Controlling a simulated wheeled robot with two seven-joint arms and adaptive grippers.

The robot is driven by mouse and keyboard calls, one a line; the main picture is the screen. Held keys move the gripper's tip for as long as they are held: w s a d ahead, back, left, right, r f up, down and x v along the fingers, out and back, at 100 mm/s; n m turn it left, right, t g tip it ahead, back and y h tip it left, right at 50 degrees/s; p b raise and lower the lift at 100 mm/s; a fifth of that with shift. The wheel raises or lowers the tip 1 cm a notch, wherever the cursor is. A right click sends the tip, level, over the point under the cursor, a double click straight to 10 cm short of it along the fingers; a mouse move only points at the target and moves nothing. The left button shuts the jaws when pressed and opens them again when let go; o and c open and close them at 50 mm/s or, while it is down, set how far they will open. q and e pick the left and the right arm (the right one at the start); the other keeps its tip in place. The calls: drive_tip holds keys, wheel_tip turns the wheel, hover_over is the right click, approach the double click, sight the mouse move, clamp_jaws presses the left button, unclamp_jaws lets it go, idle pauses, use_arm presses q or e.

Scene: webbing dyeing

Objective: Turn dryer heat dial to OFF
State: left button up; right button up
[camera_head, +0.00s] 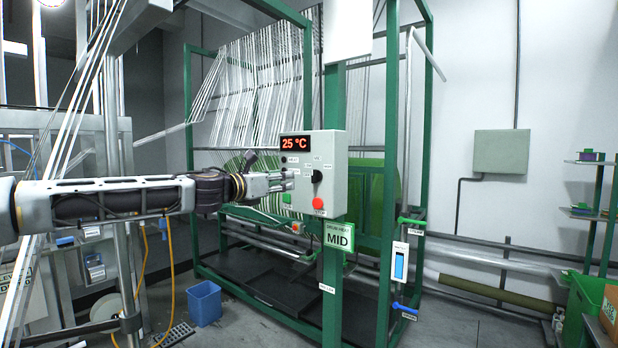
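A light grey control box (336,150) is mounted on a green post. Its front has a black dial (317,176), a red button (318,203) below the dial, and a red display (295,143) reading 25 °C. A green-edged sign (340,240) under the box reads MID. My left arm comes in from the left, and my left gripper (281,181) is just left of the dial, at about its height. Its fingertips are in front of the box face or near its left edge; I cannot tell whether they touch. The finger gap is too small to judge. My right gripper is not in view.
A green frame (390,130) with white webbing strands (265,75) and a large green drum (372,190) stands behind the box. A blue bin (204,302) is on the floor. Green-handled and blue-handled valves (403,308) are at the lower right. Open floor lies front right.

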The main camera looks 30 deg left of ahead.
use_arm(q)
drive_tip(key=shift+w, duration=0.2)
drive_tip(key=p, duration=0.2)
approach(312, 175)
drive_tip(key=shift+w+d, duration=0.15)
drive_tip(key=shift+w, duration=2.05)
drive_tip(key=shift+w+d, duration=0.15)
drive_tip(key=shift+w, duration=1.9)
drive_tip(key=shift+c, duration=0.4)
clamp_jaws()
